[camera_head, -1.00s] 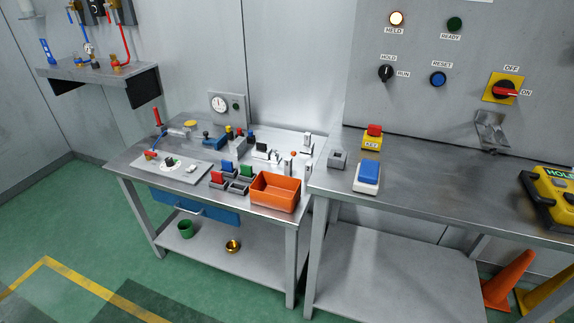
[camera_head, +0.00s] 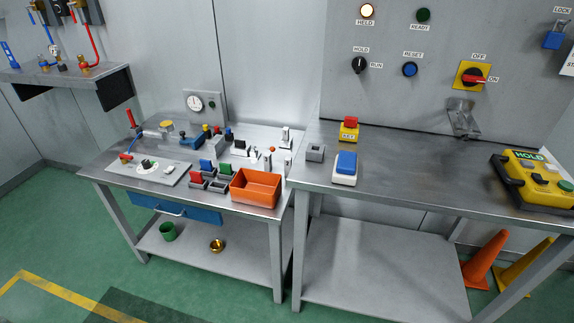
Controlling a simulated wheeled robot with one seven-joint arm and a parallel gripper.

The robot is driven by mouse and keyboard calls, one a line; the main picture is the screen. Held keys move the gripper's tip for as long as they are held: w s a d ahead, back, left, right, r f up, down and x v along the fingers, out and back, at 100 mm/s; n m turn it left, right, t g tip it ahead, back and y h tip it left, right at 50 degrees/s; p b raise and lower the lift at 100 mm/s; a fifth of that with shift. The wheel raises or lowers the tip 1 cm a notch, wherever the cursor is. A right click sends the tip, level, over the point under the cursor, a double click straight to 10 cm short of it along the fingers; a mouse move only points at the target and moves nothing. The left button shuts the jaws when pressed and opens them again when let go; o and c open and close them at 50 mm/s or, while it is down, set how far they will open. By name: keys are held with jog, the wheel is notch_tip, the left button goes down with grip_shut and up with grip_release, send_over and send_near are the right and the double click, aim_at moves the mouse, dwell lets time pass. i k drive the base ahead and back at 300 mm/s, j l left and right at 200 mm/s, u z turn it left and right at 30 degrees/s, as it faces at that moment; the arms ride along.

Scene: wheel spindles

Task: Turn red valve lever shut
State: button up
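Two red lever-like parts show on the left bench (camera_head: 95,171): an upright red handle (camera_head: 131,118) at its back left, and a small red part (camera_head: 126,157) on a light plate (camera_head: 172,178) near its left end. On the wall shelf (camera_head: 112,83) at upper left, a red hose (camera_head: 93,48) runs down to brass fittings (camera_head: 83,66). Everything is too small to tell for certain which part is the red valve lever or how it is set. My gripper is not in view.
An orange bin (camera_head: 256,188) stands at the left bench's front right. The right bench (camera_head: 420,175) holds a yellow HOLD box (camera_head: 541,172). A panel above has a red and yellow switch (camera_head: 474,76). Green floor before the benches is clear.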

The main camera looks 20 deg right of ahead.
aim_at(123, 158)
jog(key=i+j+u, duration=0.2)
jog(key=i+j, duration=2)
